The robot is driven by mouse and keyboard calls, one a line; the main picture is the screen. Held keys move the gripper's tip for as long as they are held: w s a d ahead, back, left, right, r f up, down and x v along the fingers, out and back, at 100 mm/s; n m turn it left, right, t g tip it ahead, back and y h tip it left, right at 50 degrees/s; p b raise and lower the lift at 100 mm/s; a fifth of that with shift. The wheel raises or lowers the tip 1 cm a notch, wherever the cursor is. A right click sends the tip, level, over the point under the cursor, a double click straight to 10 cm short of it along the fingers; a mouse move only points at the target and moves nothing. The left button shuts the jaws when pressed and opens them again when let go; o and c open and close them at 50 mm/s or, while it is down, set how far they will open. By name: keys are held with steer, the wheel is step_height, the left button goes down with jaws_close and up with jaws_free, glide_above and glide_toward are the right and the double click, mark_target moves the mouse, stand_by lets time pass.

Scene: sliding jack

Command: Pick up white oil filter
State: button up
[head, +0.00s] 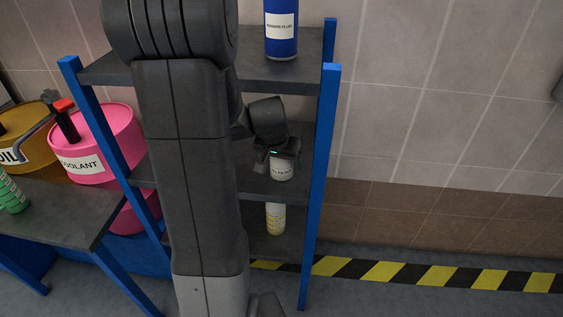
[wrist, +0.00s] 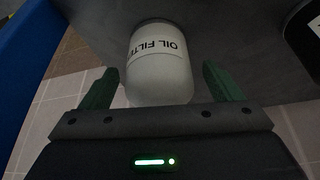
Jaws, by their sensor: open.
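The white oil filter (head: 282,172) stands on the middle shelf of the blue-posted rack, partly hidden by my gripper in the head view. In the wrist view the oil filter (wrist: 158,66) shows its "OIL FILTER" label, upside down, and lies between my two green fingers. My gripper (wrist: 155,84) is open, with a finger apart on each side of the filter. In the head view my gripper (head: 278,155) is just in front of and above the filter. I cannot tell whether the palm touches it.
A blue brake fluid can (head: 281,32) stands on the top shelf (head: 305,72). A white-yellow bottle (head: 276,218) stands on the lower shelf. Blue posts (head: 322,180) border the rack. A pink coolant drum (head: 100,145) is at left. A dark round object (wrist: 308,30) is at the wrist view's right edge.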

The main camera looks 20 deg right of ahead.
steer(key=shift+x, duration=1.3)
steer(key=shift+s+a, duration=0.1)
steer(key=shift+s, duration=0.1)
steer(key=shift+c, duration=0.5)
steer(key=c, duration=1.1)
steer(key=shift+c, duration=0.4)
steer(key=shift+r, duration=0.1)
